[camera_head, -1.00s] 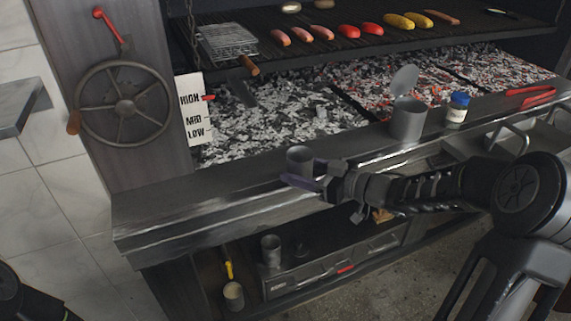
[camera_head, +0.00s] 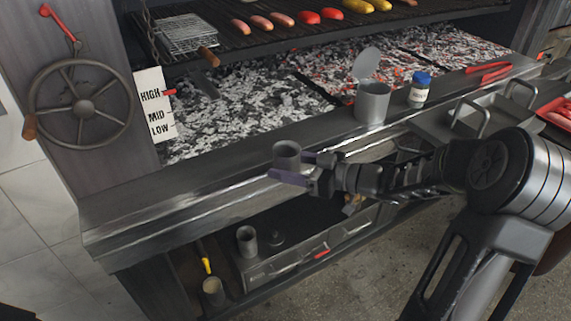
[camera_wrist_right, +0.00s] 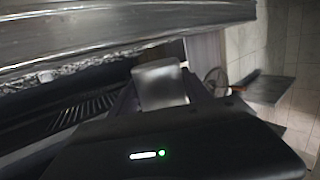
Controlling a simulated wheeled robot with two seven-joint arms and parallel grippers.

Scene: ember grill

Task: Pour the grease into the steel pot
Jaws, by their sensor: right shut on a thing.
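My right gripper (camera_head: 305,172) is shut on a small grey metal cup (camera_head: 287,157) and holds it about upright in front of the counter's front edge. The cup also shows between the fingers in the right wrist view (camera_wrist_right: 160,84). Its contents cannot be made out. A steel pot (camera_head: 372,104) with its lid (camera_head: 366,63) tilted up stands on the counter ledge, to the right of and beyond the cup, apart from it. My left gripper is not in view.
A blue-capped jar (camera_head: 420,90) stands right of the pot, and red tongs (camera_head: 488,72) lie farther right. The counter ledge (camera_head: 200,183) is clear left of the pot. Embers (camera_head: 240,105) lie behind it.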

